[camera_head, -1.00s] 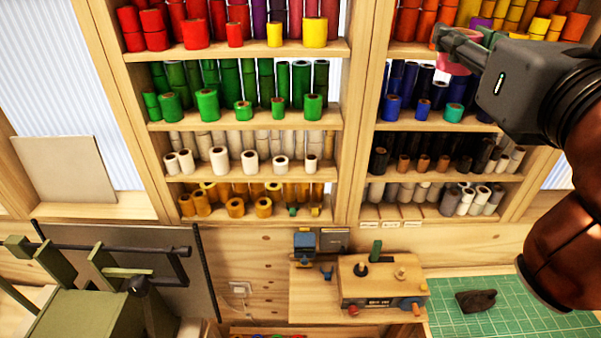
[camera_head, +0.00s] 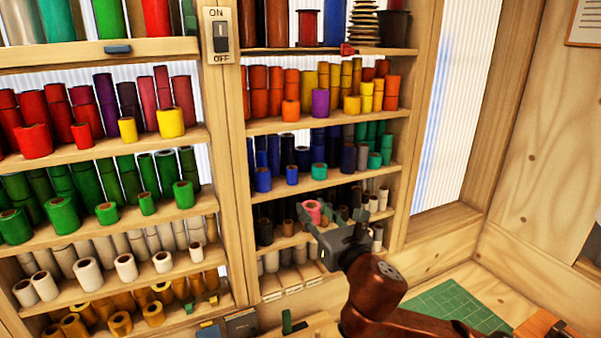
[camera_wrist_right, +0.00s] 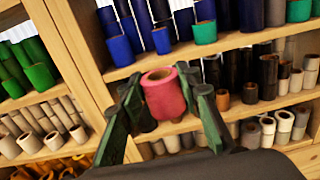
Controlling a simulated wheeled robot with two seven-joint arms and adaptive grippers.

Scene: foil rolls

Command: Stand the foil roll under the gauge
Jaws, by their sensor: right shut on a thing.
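A pink-red foil roll (camera_head: 311,209) is held upright in my right gripper (camera_head: 322,221), in front of the lower right shelves. The right wrist view shows the roll (camera_wrist_right: 163,93) between the two dark green fingers (camera_wrist_right: 166,110), with its open core facing up. My right gripper is shut on it. In the head view the gripper hides part of the roll's lower side. I cannot make out a gauge in either current view. Only a green upright piece (camera_head: 287,321) on the bench shows at the bottom edge. My left gripper is not in view.
Shelves (camera_head: 330,122) packed with coloured rolls stand behind the gripper, with a post (camera_head: 240,170) between the two units. Black, brown and grey rolls stand close behind the held roll. A green cutting mat (camera_head: 455,305) lies at lower right, partly behind my arm.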

